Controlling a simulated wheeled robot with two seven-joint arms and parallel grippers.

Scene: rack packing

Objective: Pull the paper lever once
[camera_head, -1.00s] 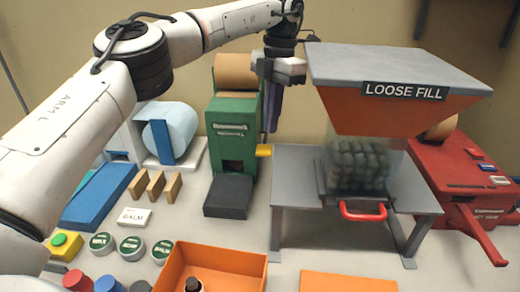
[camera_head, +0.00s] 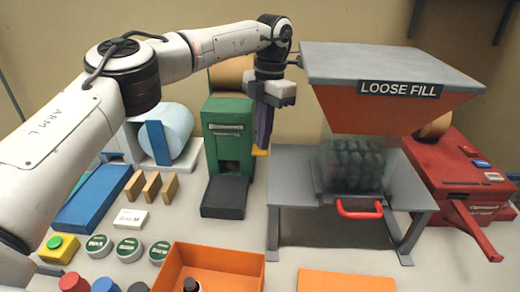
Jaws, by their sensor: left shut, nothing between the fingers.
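A green machine (camera_head: 228,120) with a brown paper roll (camera_head: 226,75) on top stands at the back, left of centre. A small yellow lever (camera_head: 258,152) sticks out of its right side, partly hidden by my fingers. My left gripper (camera_head: 263,143) hangs down beside the machine's right side, shut and empty, its dark fingertips at or just in front of the lever. I cannot tell whether they touch it. My right gripper is not in view.
The grey stand with the orange LOOSE FILL hopper (camera_head: 390,105) is close on the gripper's right. A red machine (camera_head: 450,170) stands further right. A dark pad (camera_head: 225,197) lies before the green machine. An orange box (camera_head: 240,262) is in front.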

